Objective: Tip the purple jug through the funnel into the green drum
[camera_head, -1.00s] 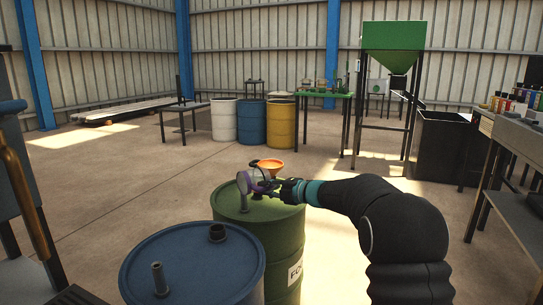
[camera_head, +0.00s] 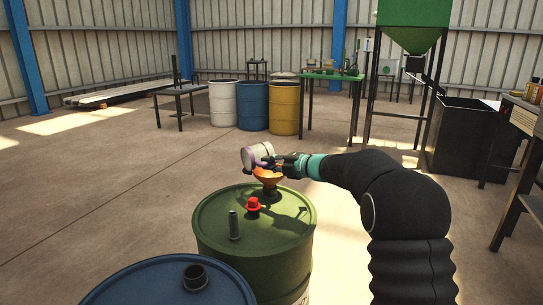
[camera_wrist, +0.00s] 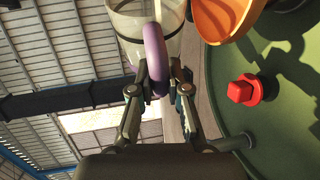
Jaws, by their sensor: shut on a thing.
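The jug (camera_head: 257,156) has a pale clear body and a purple handle, and it is tilted well over just above the orange funnel (camera_head: 268,180). My gripper (camera_head: 279,163) is shut on the purple handle (camera_wrist: 156,60), which shows between the fingers in the wrist view. The funnel stands in an opening on top of the green drum (camera_head: 216,216), toward its far side. In the wrist view the funnel (camera_wrist: 225,18) is beside the jug body (camera_wrist: 133,24). I cannot tell whether anything is flowing out.
A red cap (camera_head: 253,206) and an upright grey pipe (camera_head: 234,226) are on the drum top. A blue drum (camera_head: 165,283) stands in front. White, blue and yellow drums (camera_head: 284,108), a green table (camera_head: 331,76) and a dark bin (camera_head: 466,142) stand farther back.

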